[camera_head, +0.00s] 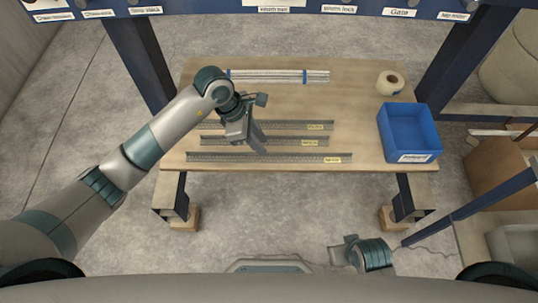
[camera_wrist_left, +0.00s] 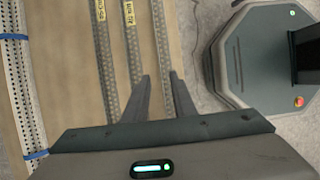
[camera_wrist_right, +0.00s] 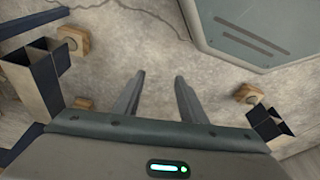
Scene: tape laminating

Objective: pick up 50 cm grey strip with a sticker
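Three grey strips, each with a yellow sticker near its right end, lie side by side on the wooden table: a back strip (camera_head: 290,125), a middle strip (camera_head: 285,141) and a longer front strip (camera_head: 240,156). The sticker print is too small to read, so I cannot tell which is 50 cm. My left gripper (camera_head: 258,143) is over the strips, open and empty; its fingers (camera_wrist_left: 160,76) show apart in the left wrist view, beside stickered strips (camera_wrist_left: 130,45). My right gripper (camera_wrist_right: 160,78) is open and empty, away from the table, over the floor.
A bundle of pale strips with blue bands (camera_head: 270,76) lies at the table's back. A tape roll (camera_head: 390,83) and a blue bin (camera_head: 410,130) stand at the right. The wooden table (camera_head: 350,110) is bare between strips and bin.

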